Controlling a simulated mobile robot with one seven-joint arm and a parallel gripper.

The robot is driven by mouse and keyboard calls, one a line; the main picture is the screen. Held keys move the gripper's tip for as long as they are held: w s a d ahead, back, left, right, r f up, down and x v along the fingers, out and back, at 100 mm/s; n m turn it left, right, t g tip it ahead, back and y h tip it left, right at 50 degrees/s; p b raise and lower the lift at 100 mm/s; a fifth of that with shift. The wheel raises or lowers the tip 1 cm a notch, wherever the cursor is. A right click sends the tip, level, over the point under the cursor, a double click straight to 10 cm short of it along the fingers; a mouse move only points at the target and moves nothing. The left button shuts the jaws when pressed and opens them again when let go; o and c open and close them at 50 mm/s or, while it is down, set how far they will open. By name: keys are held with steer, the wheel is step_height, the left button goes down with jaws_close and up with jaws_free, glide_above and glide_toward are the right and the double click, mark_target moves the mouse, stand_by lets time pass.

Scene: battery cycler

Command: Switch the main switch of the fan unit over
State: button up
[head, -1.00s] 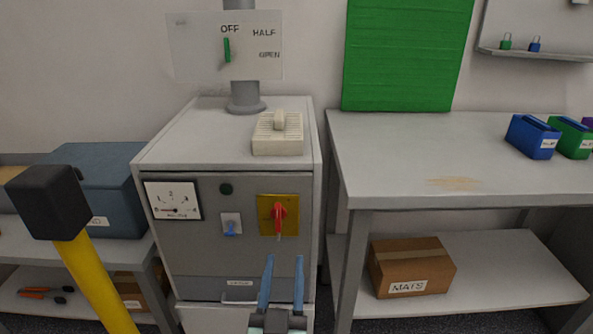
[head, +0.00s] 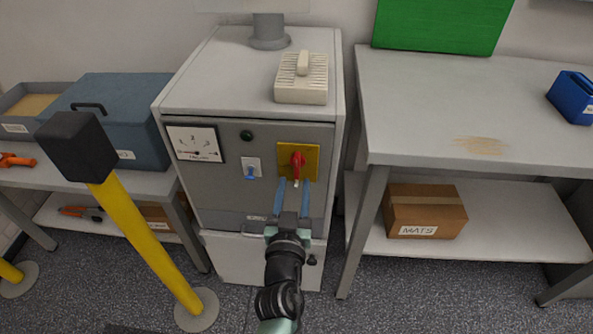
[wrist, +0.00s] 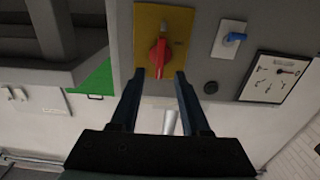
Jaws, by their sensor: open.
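The main switch is a red rotary handle (head: 297,162) on a yellow plate (head: 284,150), on the front of the grey fan unit (head: 230,190). The handle points about straight down in the head view. My gripper (head: 292,183) is open, its two blue fingers pointing at the plate's lower part. In the wrist view, the red handle (wrist: 158,56) stands on the yellow plate (wrist: 177,22), with its end between or just ahead of the fingertips (wrist: 158,74), one on each side. I cannot tell whether the fingers touch it.
A small blue switch (head: 250,172), a dial gauge (head: 196,144) and a dark green lamp (head: 246,135) sit left of the plate. A yellow post with a black head (head: 77,146) stands front left. A table (head: 430,110) stands right.

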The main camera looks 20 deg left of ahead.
mark_target(296, 168)
steer(key=shift+b+x, duration=0.65)
steer(key=shift+x, duration=2.15)
jaws_close()
